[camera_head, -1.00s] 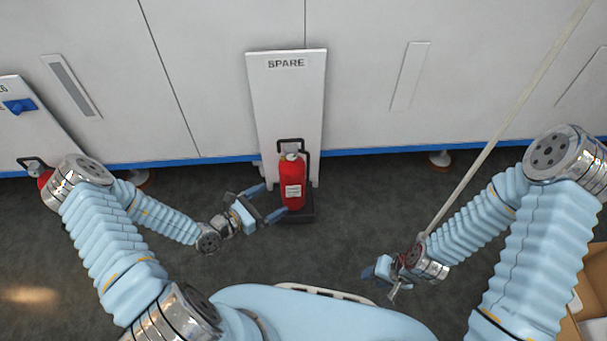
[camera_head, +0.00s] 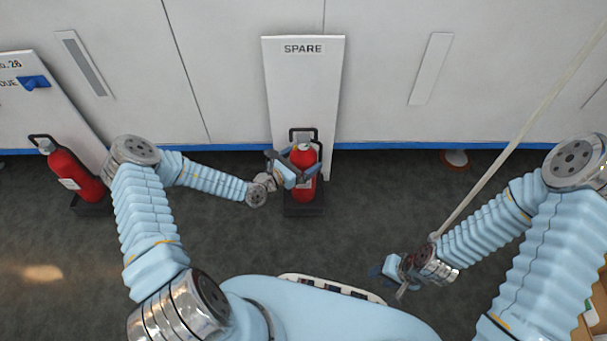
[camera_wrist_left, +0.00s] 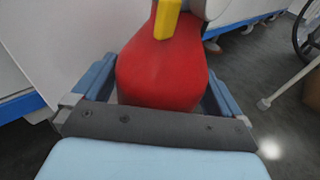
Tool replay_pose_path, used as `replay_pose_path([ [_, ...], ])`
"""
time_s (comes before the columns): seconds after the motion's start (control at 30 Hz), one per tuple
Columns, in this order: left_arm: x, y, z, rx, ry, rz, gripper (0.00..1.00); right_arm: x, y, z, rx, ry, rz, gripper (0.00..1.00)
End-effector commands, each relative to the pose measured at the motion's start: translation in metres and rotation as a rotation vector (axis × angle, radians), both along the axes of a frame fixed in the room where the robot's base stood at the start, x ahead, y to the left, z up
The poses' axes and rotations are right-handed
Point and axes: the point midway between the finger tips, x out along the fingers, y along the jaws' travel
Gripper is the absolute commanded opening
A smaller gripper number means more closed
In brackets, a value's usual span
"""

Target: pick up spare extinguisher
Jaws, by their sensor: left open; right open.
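The spare extinguisher (camera_head: 304,187) is red with a dark handle and a pale label. It stands upright on a small dark base in front of the white board (camera_head: 303,85) marked SPARE. My left gripper (camera_head: 306,170) is open with its fingers on both sides of the extinguisher's upper body. In the left wrist view the red body (camera_wrist_left: 162,75) fills the space between the blue fingers, with a yellow part above it. Contact with the fingers cannot be told. My right gripper (camera_head: 385,279) is open and empty, low over the floor at the right.
Another red extinguisher (camera_head: 76,176) stands at the left before a white board with a blue fitting (camera_head: 34,82). A pale pole (camera_head: 520,135) slants by my right arm. A cardboard box (camera_head: 590,318) is at the lower right. Dark floor between is clear.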

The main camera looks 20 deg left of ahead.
Motion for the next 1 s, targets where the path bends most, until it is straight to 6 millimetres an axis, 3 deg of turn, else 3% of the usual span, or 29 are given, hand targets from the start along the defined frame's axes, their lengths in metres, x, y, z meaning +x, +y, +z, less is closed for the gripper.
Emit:
replay_pose_path([
  [0.27, 0.0036, -0.0019, -0.0002, 0.0, 0.001, 0.0, 0.98, 0.0, 0.0002, -0.0006, 0.001, 0.0, 0.0, 0.43],
  [0.83, 0.0033, -0.0017, -0.0005, 0.0, 0.001, 0.0, 0.11, 0.0, 0.0001, -0.0006, 0.0, 0.0, 0.0, 0.43],
  [1.0, 0.0049, -0.0025, 0.0038, -0.002, -0.009, 0.0, 0.09, 0.0, 0.0001, -0.0001, 0.0, 0.0, 0.0, 0.43],
])
